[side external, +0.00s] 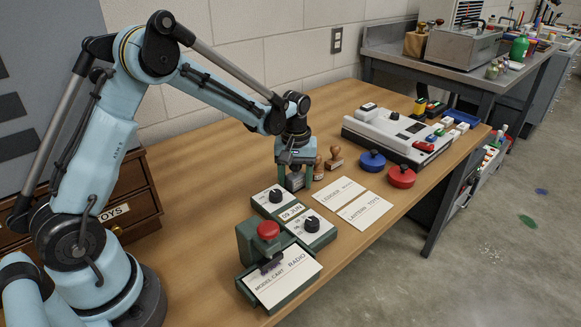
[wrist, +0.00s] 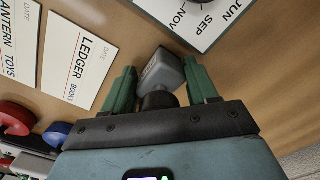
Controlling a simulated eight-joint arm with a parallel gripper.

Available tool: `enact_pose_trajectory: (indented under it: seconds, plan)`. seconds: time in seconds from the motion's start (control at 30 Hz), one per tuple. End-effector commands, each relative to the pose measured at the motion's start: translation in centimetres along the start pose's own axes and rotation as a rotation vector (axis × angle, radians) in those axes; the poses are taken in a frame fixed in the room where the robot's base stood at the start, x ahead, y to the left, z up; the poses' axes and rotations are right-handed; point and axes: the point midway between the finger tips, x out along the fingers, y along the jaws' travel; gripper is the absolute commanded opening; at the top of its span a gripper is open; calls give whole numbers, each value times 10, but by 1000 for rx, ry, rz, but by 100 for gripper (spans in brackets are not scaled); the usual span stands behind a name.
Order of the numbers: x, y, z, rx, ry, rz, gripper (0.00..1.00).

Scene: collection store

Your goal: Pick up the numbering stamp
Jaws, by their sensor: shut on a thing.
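The numbering stamp, a grey metal block with a black round top, sits between my gripper's green fingers. It shows in the wrist view (wrist: 160,71) and, partly hidden, in the side view (side external: 295,181). My gripper (side external: 297,177) points down over the wooden table and is shut on the stamp. In the wrist view, the fingers (wrist: 162,78) flank the stamp on both sides, and the block looks turned relative to them. I cannot tell whether its underside touches the table.
A wooden-handled stamp (side external: 334,160) stands close behind my gripper. A green dial date box (side external: 271,200) and a red-knobbed press (side external: 270,246) are in front. Cards (side external: 340,192), a blue ink tin (side external: 372,161) and a red one (side external: 401,177) lie to the right.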

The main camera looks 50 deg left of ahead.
Motion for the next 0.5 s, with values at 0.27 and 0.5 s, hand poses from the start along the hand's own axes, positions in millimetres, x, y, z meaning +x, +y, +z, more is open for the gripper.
enact_pose_trajectory:
  seconds: [0.27, 0.5]
  plan:
    - [-8, 0, 0, 0, 0, 0, 28]
    - [-43, 0, 0, 0, 0, 0, 28]
